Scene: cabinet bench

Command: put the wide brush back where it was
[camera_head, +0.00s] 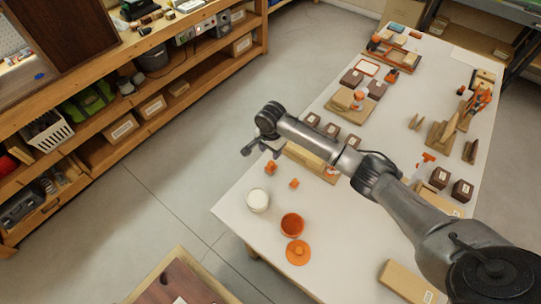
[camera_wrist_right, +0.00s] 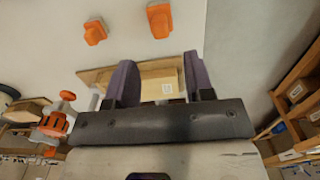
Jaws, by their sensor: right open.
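I cannot pick out a wide brush for certain in either view. My right gripper (camera_head: 262,152) is open and empty, above the near-left edge of the white table (camera_head: 235,210) in the head view. In the right wrist view, my right gripper's two dark fingers (camera_wrist_right: 160,85) stand apart. A pale labelled box (camera_wrist_right: 160,72) on a wooden board shows behind and between them, with no sign of contact. Two small orange pieces (camera_head: 270,167) (camera_head: 294,183) lie on the table close to the gripper in the head view. My left gripper is out of view.
A white-topped jar (camera_head: 258,200), an orange pot (camera_head: 291,225) and an orange lid (camera_head: 298,252) stand near the table's front. Dark boxes (camera_head: 440,178), wooden stands (camera_head: 440,134) and trays fill the far part. Wooden shelves (camera_head: 130,125) line the left across open floor.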

